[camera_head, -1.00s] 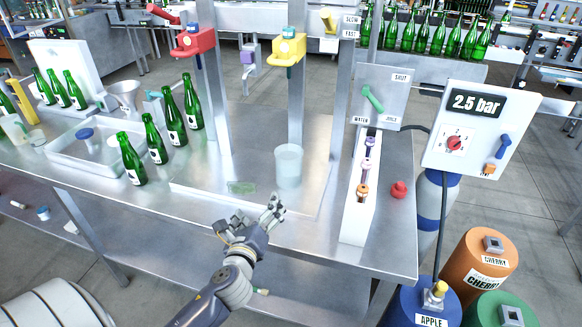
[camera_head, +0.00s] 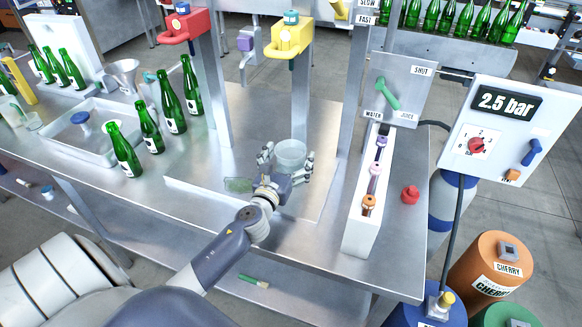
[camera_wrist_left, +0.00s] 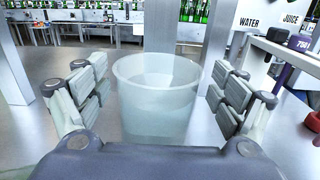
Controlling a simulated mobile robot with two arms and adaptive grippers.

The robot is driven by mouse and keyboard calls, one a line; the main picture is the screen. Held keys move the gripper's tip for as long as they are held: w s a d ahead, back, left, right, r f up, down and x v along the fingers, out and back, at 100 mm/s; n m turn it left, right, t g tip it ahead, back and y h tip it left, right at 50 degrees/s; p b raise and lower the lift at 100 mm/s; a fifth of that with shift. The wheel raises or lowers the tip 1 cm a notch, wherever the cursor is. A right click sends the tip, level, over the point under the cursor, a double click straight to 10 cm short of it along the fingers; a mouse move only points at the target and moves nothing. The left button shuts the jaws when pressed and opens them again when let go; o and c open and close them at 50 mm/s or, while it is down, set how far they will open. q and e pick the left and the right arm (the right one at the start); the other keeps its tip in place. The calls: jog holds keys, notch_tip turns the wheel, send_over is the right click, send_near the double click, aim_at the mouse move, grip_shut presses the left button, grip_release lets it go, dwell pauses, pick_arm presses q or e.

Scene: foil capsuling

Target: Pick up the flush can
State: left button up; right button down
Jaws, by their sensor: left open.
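The flush can looks like a translucent, whitish cup (camera_head: 290,153) standing upright on the metal table, below the yellow tap. In the left wrist view the can (camera_wrist_left: 157,95) fills the middle, with what looks like liquid inside. My left gripper (camera_head: 287,165) is open, with one finger set on each side of the can. The wrist view shows the open left gripper (camera_wrist_left: 152,100) with a gap between each finger and the can wall. The gripper's palm hides the can's lower part. My right gripper is in neither view.
A yellow tap (camera_head: 289,40) hangs above the can. A metal post stands behind it. A flat greenish piece (camera_head: 238,185) lies left of the gripper. A white rack (camera_head: 362,225) stands to the right. Green bottles (camera_head: 148,132) stand on the left.

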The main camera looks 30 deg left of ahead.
aim_at(296, 142)
pick_arm(q)
jog(key=shift+w+a, duration=0.1)
jog(key=shift+w, duration=0.25)
jog(key=w, duration=0.1)
jog(key=p, duration=0.1)
jog(key=w+a+r, duration=0.1)
jog(key=shift+w, duration=0.35)
jog(key=shift+w+a+f, duration=0.1)
jog(key=shift+w+f, duration=0.05)
jog(key=shift+w, duration=0.3)
jog(key=shift+w+a+f, duration=0.1)
jog(key=shift+w+f, duration=0.05)
jog(key=shift+w, duration=0.45)
jog(key=shift+c, duration=1.4)
jog(key=c, duration=1.2)
jog(key=shift+c, duration=0.4)
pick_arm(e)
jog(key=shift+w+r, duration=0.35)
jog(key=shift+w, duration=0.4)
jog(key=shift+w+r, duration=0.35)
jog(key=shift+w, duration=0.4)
